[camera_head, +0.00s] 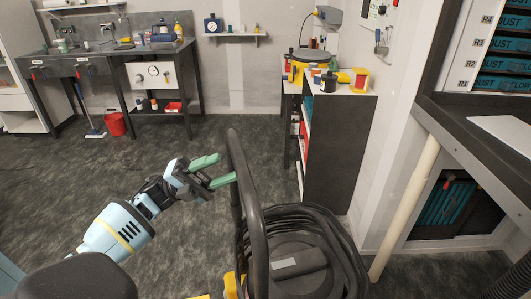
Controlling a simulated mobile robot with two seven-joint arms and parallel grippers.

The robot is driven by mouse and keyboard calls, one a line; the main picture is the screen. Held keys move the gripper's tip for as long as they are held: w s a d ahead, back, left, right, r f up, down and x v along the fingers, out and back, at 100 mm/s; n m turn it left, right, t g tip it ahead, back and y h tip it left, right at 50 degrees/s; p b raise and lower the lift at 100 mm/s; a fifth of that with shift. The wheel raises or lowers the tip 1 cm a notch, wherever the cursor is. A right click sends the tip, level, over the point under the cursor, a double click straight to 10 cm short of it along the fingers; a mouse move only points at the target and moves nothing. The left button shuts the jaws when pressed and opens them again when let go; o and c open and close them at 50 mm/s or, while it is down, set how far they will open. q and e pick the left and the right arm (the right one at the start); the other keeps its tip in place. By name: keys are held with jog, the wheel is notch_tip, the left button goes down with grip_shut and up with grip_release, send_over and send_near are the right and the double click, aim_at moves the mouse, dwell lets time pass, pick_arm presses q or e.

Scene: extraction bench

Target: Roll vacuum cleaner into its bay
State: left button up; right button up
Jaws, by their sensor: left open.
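The vacuum cleaner (300,262) stands at the bottom centre, with a black body, a thick black hose coiled around its top and some yellow low down. Its tall black handle (258,215) rises in a loop toward the middle of the view. My left gripper (221,170) comes in from the left with two green fingers. It is open and points at the upper part of the handle. One fingertip lies very close to the handle; I cannot tell if they touch. My right gripper is not in view. I cannot tell for sure which opening is the bay.
A dark shelf unit (336,150) with jars and tools on top stands beyond the vacuum. At right, a pale slanted pole (405,205) stands before a low recess with teal panels (452,212). A red bucket (115,124) stands far left. The grey carpet (150,165) is mostly clear.

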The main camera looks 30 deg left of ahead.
aim_at(245, 160)
pick_arm(q)
jog(key=p+x, duration=0.1)
jog(key=x, duration=0.2)
jog(key=p+x, duration=0.1)
jog(key=x, duration=0.3)
jog(key=shift+s+r, duration=0.2)
jog(key=shift+w+d+r+p, duration=0.1)
jog(key=shift+w+d+p, duration=0.05)
jog(key=shift+d+p, duration=0.2)
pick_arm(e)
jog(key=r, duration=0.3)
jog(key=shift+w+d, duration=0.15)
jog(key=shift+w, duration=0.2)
pick_arm(q)
jog(key=c, duration=0.9)
grip_shut()
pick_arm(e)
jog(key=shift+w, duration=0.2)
